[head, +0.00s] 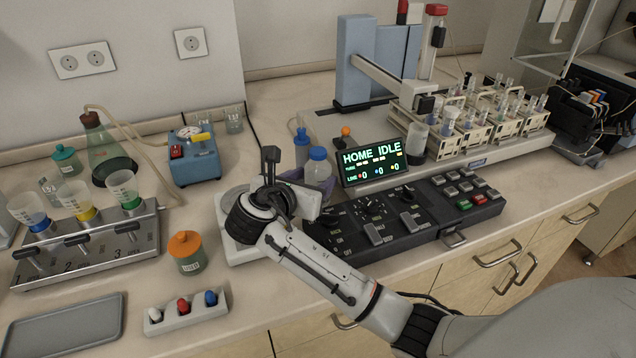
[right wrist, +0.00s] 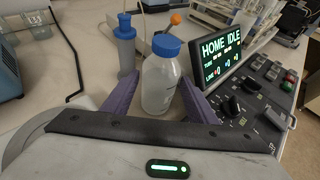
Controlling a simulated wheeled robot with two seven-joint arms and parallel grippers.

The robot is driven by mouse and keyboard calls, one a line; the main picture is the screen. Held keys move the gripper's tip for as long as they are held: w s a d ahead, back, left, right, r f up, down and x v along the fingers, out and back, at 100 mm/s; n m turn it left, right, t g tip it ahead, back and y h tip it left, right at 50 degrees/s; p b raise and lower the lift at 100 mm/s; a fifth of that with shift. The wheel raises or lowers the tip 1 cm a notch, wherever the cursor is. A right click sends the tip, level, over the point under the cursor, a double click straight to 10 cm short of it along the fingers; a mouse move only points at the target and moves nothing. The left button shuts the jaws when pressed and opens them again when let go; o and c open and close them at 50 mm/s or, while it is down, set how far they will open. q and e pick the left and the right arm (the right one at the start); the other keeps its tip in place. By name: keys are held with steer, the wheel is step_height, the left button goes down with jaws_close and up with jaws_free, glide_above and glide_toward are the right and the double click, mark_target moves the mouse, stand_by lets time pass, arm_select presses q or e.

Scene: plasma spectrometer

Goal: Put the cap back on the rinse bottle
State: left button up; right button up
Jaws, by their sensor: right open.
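A clear bottle (head: 318,172) with a blue cap (head: 318,154) on its top stands upright on the bench, left of the green display. In the right wrist view the bottle (right wrist: 160,88) is between my right gripper's two purple fingers, and the blue cap (right wrist: 167,46) sits on its neck. I cannot tell how tightly the cap is seated. My right gripper (head: 300,188) is open, its fingers on either side of the bottle's lower body with gaps visible. The gripper partly hides the bottle's base in the head view. My left gripper is not in view.
A blue-grey cylinder (right wrist: 127,47) stands just behind and left of the bottle. The display (head: 374,164) and black control panel (head: 400,214) are close on the right. A blue pump box (head: 194,160) and orange-lidded jar (head: 187,253) are to the left.

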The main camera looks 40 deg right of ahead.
steer(key=shift+x, duration=1.25)
steer(key=c, duration=1.1)
steer(key=shift+a+r, duration=0.1)
steer(key=shift+r, duration=0.05)
